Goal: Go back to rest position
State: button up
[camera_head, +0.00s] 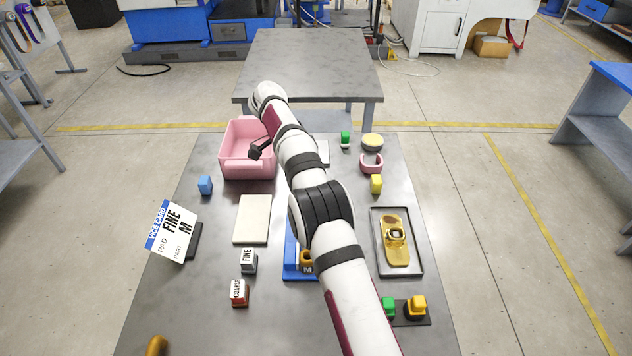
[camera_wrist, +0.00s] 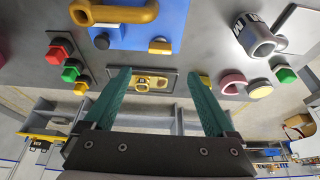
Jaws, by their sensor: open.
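My gripper (camera_wrist: 158,71) shows in the wrist view with its two teal fingers spread apart and nothing between them. In the head view my arm reaches from the lower right over the table to the pink bin, and the fingers cannot be made out there. A blue fixture (camera_head: 290,258) lies partly hidden under my arm, with an orange-brown piece marked M (camera_head: 307,259) at it. A grey block marked FINE (camera_head: 248,260) and a red-brown block marked COARSE (camera_head: 239,292) stand left of the fixture.
The pink bin (camera_head: 248,172) is at the back left. A black-rimmed tray (camera_head: 383,268) with a gold piece (camera_head: 396,243) lies at the right. Several small coloured blocks and a pink ring (camera_head: 371,163) stand around. A pale pad (camera_head: 253,220) lies left of my arm. An empty-topped grey table (camera_head: 310,65) stands beyond.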

jog(key=shift+r, duration=0.1)
dwell(0.3)
jog(key=s+d+r+n+y, duration=0.2)
jog(key=s+d+r+n, duration=0.15)
jog(key=s+r, duration=0.5)
jog(key=s+d+r+n+y, duration=0.1)
jog(key=s+d+r+n, duration=0.3)
jog(key=s, duration=0.7)
jog(key=s+f+n+y, duration=0.1)
jog(key=s+f+n, duration=0.1)
jog(key=s, duration=0.8)
jog(key=s+a+f+n+y, duration=0.1)
jog(key=s+f+n+y, duration=0.1)
jog(key=s, duration=0.9)
jog(key=shift+s+a+f+n, duration=0.15)
jog(key=shift+f+n, duration=0.25)
jog(key=shift+n, duration=0.15)
